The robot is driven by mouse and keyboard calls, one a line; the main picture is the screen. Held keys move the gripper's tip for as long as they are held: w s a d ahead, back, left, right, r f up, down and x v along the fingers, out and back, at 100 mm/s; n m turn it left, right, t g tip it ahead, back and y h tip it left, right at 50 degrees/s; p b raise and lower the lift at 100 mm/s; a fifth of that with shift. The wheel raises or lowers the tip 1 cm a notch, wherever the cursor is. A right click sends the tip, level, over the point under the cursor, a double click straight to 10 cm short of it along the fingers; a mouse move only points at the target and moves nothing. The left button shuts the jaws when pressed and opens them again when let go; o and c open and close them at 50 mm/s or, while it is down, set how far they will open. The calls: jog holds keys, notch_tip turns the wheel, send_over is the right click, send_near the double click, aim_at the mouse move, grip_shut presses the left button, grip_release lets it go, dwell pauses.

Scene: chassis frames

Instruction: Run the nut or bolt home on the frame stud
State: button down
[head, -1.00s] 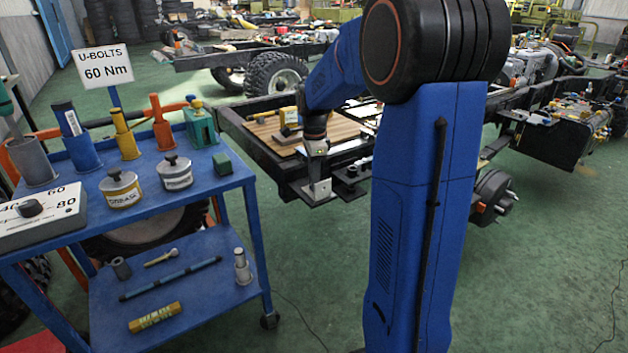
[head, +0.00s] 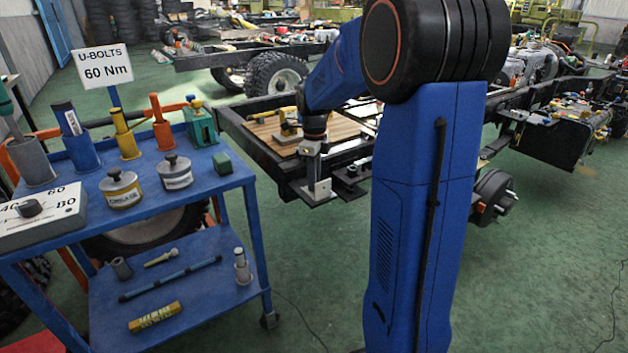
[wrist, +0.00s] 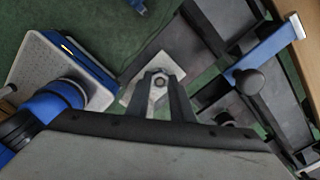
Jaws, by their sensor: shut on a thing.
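My gripper (wrist: 160,97) is shut on a small grey hex nut (wrist: 160,82), which shows between the fingertips in the wrist view. Below it is a pale square plate (wrist: 134,97) at the end of the dark frame.
A blue bar (wrist: 270,50) with a black knob (wrist: 249,82) lies close to the right of my gripper in the wrist view. A wooden board (head: 345,127) with tools rests on the frame.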

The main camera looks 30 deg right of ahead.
jog(key=shift+s+m, duration=0.1)
jog(key=shift+m, duration=0.5)
jog(key=m, duration=0.6)
jog(key=c, duration=1.5)
grip_release()
jog(key=shift+c, duration=0.9)
